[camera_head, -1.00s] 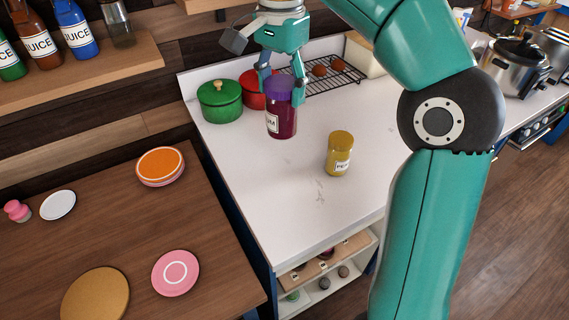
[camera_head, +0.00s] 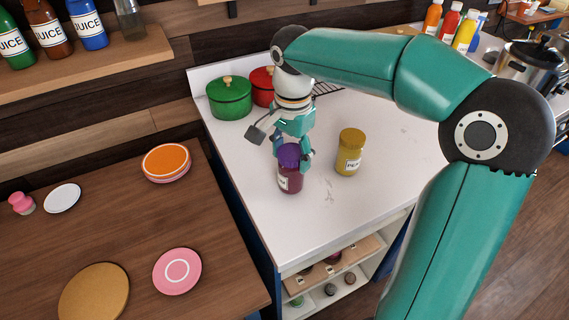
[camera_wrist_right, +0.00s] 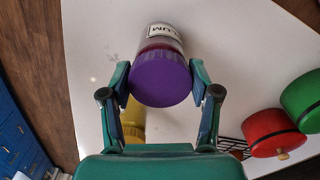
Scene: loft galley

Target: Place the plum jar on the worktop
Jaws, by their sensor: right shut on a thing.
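The plum jar (camera_head: 290,182) has a purple lid and dark red contents, with a white label on its side. My right gripper (camera_head: 291,157) is shut on it from above, near its lid. In the right wrist view the purple lid (camera_wrist_right: 160,79) sits between the two fingers of this gripper (camera_wrist_right: 161,88). The jar is upright over the front part of the white worktop (camera_head: 375,205). I cannot tell whether its base touches the surface. My left gripper is not in view.
A yellow-lidded jar (camera_head: 349,153) stands just right of the plum jar. A green pot (camera_head: 229,98) and a red pot (camera_head: 262,88) stand at the back left, beside a wire rack (camera_head: 326,88). The worktop's right part is clear. Open shelves (camera_head: 330,275) lie below its front edge.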

